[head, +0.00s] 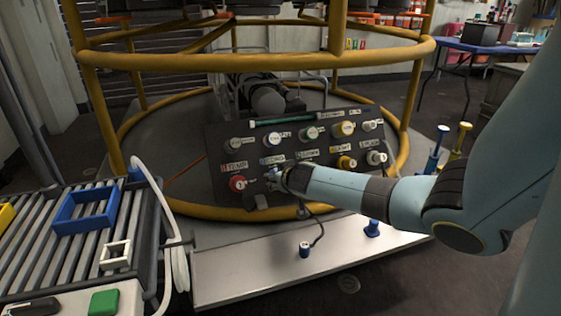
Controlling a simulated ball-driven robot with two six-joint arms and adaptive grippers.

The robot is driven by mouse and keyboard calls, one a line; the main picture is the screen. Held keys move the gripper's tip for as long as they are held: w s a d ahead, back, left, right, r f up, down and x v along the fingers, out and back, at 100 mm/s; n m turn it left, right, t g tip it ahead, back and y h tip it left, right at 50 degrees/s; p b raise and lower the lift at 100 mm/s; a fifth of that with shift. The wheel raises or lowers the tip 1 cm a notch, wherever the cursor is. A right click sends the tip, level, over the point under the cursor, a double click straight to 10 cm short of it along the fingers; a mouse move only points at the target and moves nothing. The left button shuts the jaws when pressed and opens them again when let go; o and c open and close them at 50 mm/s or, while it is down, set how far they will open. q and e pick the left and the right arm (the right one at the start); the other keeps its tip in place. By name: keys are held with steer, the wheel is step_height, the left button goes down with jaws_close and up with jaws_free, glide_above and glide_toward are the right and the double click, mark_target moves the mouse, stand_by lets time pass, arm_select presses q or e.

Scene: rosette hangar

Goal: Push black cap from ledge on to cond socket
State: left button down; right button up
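The dark sloped panel (215,150) stands at the centre with two rows of coloured, labelled sockets. A label that seems to read COND (272,159) is in the lower row, right of the red socket (237,183). My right gripper (272,179) is at the panel just below that label and covers the socket there. It is too small and dark to tell whether its fingers are open or hold anything. I cannot pick out the black cap; it may be hidden by the gripper. The pale ledge (235,275) runs below the panel. My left gripper is not in view.
On the ledge stand a blue plug with a dark cable (304,249) and another blue piece (373,229). Yellow rails (270,62) ring the panel. A slatted rack with a blue frame (85,211) is at the left. The ledge's left part is clear.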

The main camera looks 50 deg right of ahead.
steer(key=shift+s, duration=0.15)
steer(key=v, duration=1.1)
steer(key=shift+s+a+r, duration=0.15)
steer(key=shift+s+r, duration=0.1)
